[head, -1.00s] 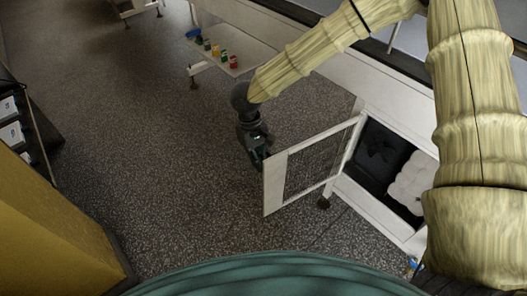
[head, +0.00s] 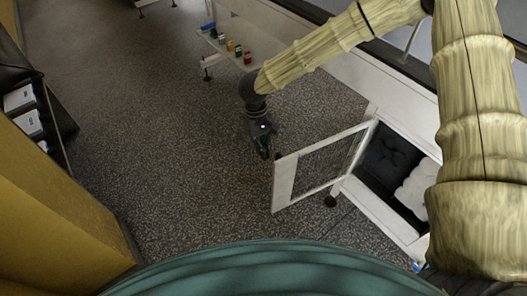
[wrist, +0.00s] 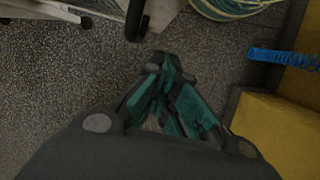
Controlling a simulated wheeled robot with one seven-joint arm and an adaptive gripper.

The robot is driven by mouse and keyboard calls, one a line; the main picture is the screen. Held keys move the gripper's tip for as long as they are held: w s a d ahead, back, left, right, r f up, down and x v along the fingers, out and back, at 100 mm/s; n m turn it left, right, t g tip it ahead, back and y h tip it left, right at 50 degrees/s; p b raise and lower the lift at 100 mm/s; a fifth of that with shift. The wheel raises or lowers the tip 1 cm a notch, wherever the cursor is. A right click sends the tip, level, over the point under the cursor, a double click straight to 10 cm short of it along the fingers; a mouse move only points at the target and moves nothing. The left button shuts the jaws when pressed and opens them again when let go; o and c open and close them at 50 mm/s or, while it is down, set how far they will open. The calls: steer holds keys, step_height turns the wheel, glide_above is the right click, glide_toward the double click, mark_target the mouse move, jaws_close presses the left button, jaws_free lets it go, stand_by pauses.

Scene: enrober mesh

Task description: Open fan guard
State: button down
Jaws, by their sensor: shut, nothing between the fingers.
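The fan guard (head: 284,184) is a white-framed mesh door. In the head view it stands swung out from the white machine side, hinged at its right edge. Behind it the opening shows a dark fan (head: 383,158) and a white lumpy block (head: 413,190). My gripper (head: 266,154) is just left of the guard's free upper corner, and a small gap seems to lie between them. In the wrist view my gripper (wrist: 165,62) has its green fingers together with nothing between them. A dark handle-like bar (wrist: 137,20) shows just beyond the fingertips there.
A shelf with several small coloured jars (head: 238,48) is at the back. A yellow block (head: 60,205) and a dark rack with white boxes (head: 27,118) stand at the left. A blue coiled hose (wrist: 283,58) shows in the wrist view. Speckled floor left of the guard is clear.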

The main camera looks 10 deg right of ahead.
steer(key=v, duration=0.9)
steer(key=shift+s, duration=0.1)
